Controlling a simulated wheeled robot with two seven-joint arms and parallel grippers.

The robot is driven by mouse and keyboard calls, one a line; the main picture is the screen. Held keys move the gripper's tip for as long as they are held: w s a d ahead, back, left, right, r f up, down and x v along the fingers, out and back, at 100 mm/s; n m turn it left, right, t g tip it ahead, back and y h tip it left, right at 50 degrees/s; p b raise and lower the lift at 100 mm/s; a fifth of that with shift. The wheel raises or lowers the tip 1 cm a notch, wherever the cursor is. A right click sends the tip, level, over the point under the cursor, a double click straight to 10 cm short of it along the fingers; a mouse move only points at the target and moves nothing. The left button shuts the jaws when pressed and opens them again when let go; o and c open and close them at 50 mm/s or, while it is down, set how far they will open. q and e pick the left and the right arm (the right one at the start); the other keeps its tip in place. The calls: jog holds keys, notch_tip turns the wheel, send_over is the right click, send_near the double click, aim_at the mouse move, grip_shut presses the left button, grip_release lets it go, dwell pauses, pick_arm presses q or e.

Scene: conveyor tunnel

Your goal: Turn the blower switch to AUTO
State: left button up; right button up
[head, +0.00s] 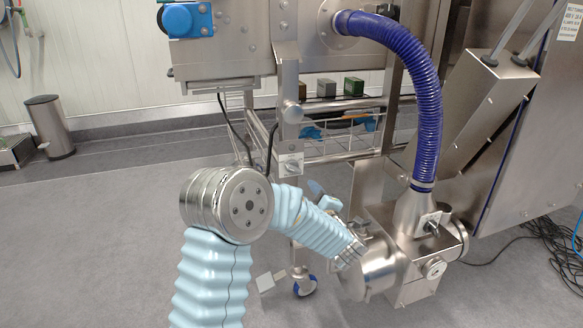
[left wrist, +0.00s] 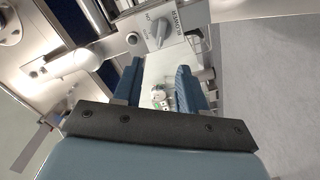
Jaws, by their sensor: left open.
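The blower switch is a grey knob on a pale plate (head: 291,165), fixed to the steel post of the machine. In the left wrist view the knob (left wrist: 159,34) sits on its plate beside the word BLOWER. My left gripper (head: 316,188) is below and right of the switch in the head view, partly hidden behind my forearm. In the left wrist view its two blue fingers (left wrist: 159,68) are apart and empty. The knob shows beyond the fingertips, not between them. My right gripper is out of view.
A steel blower housing (head: 385,270) with a blue hose (head: 428,110) stands right of my forearm. A wire basket (head: 345,145) is behind the switch post. A bin (head: 50,127) stands far left. Black cables (head: 535,235) lie on the floor at right. The left floor is open.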

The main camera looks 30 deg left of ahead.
aim_at(294, 170)
pick_arm(q)
jog(key=x, duration=1.3)
grip_shut()
